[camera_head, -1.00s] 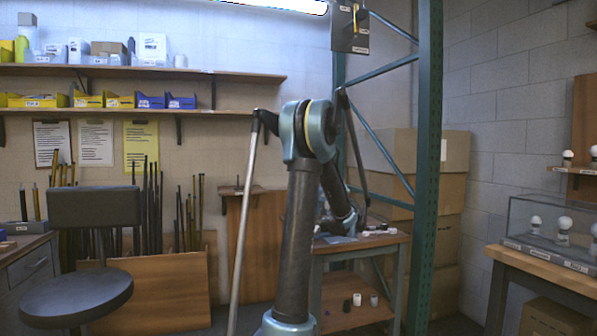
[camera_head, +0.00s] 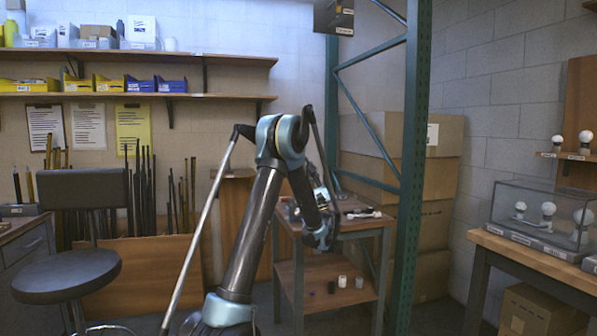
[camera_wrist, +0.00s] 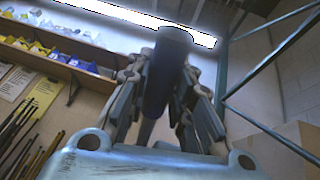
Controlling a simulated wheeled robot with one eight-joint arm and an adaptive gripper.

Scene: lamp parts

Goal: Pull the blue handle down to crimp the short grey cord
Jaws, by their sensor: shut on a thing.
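In the wrist view a dark blue handle (camera_wrist: 163,92) stands up between the fingers of my gripper (camera_wrist: 165,72). The fingers lie along both sides of the handle, shut on it. Its rounded end points up toward the ceiling lamp. In the head view my arm bends down to the small wooden bench, and the gripper and handle are mostly hidden behind the arm's end links. I cannot make out the short grey cord or the crimping part in either view.
The wooden bench (camera_head: 372,222) carries small white and dark parts (camera_head: 362,214) and has a lower shelf. A green rack post (camera_head: 413,150) stands just right of it, with cardboard boxes behind. A stool (camera_head: 66,272) is at left, a display-case table at right.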

